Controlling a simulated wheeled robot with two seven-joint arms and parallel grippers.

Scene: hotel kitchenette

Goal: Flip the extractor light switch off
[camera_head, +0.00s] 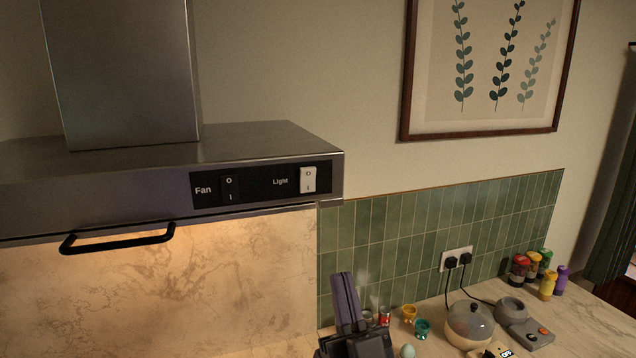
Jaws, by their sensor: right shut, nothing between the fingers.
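The extractor hood (120,200) is steel and fills the upper left. On its front is a black panel with a white rocker labelled "Light" (308,180), marked O above and I below. A warm glow shows on the marble panel under the hood. Left of the light switch on the same panel is a black rocker labelled "Fan" (230,188). My right gripper (343,276) is shut and empty, with its fingers pointing up. In the picture it is below and slightly right of the light switch, clearly apart from it. My left gripper is not in view.
A black handle bar (117,241) sticks out under the hood's front edge. On the counter are small cups (410,312), a round lidded pot (469,324), a grey appliance (525,325) and several bottles (548,285). A socket (456,259) with two plugs is on green tiles.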

